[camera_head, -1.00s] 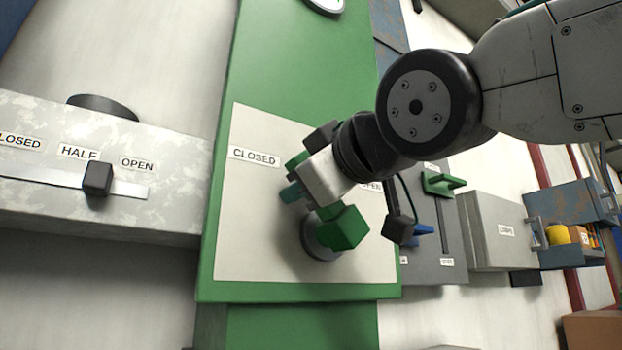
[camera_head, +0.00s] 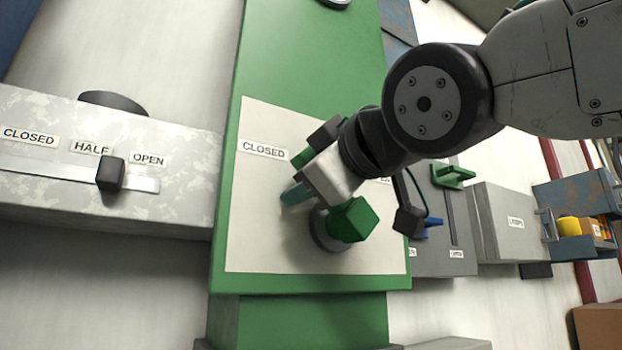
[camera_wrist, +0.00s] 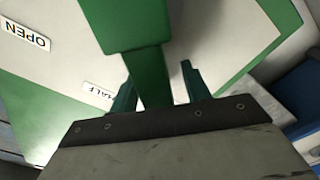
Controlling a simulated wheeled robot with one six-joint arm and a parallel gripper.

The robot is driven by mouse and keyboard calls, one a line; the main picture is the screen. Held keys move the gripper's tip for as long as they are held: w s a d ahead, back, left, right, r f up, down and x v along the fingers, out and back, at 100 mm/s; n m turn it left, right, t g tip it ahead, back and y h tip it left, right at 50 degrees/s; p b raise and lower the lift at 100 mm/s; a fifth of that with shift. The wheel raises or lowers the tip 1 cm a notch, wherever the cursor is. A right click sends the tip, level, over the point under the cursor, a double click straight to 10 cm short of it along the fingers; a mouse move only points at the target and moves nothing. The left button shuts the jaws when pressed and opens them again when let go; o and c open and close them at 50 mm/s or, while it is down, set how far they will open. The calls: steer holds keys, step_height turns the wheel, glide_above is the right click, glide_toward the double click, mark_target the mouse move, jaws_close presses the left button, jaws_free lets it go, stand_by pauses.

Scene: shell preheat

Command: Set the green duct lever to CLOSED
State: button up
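The green duct lever (camera_head: 350,220) stands on a round grey hub on a cream plate (camera_head: 255,245) of the green panel. Its square green block faces out. The CLOSED label (camera_head: 263,149) is up and left of the hub; another label is mostly hidden behind my wrist. My gripper (camera_head: 300,175) is at the lever, up-left of the block, and hides much of its bar. In the wrist view the bar (camera_wrist: 150,75) passes between my two green fingers, with a gap at the right finger. HALF (camera_wrist: 98,92) and OPEN (camera_wrist: 25,33) labels show there.
At left is a grey slider box marked CLOSED, HALF, OPEN, its dark knob (camera_head: 110,173) between HALF and OPEN. At right are a grey panel with a green handle (camera_head: 453,175) and a blue one, a grey box (camera_head: 505,225) and a blue bin with yellow and orange items.

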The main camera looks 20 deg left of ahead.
steer(key=v, duration=0.7)
steer(key=shift+s+d, duration=0.25)
stand_by(0.3)
steer(key=w+d+f+m+g+h, duration=0.1)
steer(key=w+d+f+m+h, duration=0.25)
steer(key=d+f, duration=0.45)
steer(key=w+d+f+m+h, duration=0.2)
steer(key=d+f+m+h, duration=0.3)
steer(key=f, duration=0.5)
steer(key=w+d+f+m+g+h, duration=0.1)
steer(key=w+d+f+m+h, duration=0.15)
steer(key=d+f, duration=0.6)
steer(key=s+d+f+m+g+h, duration=0.1)
steer(key=s+d+f+m+g, duration=0.1)
steer(key=s+d+f, duration=0.2)
steer(key=s+d+f+m+g+h, duration=0.1)
steer(key=s+d+f+m+g, duration=0.2)
steer(key=f, duration=0.7)
steer(key=s+d+f+m+g, duration=0.3)
steer(key=s+d+f, duration=0.3)
steer(key=s+f, duration=0.1)
steer(key=shift+f+h, duration=0.3)
steer(key=shift+h, duration=0.1)
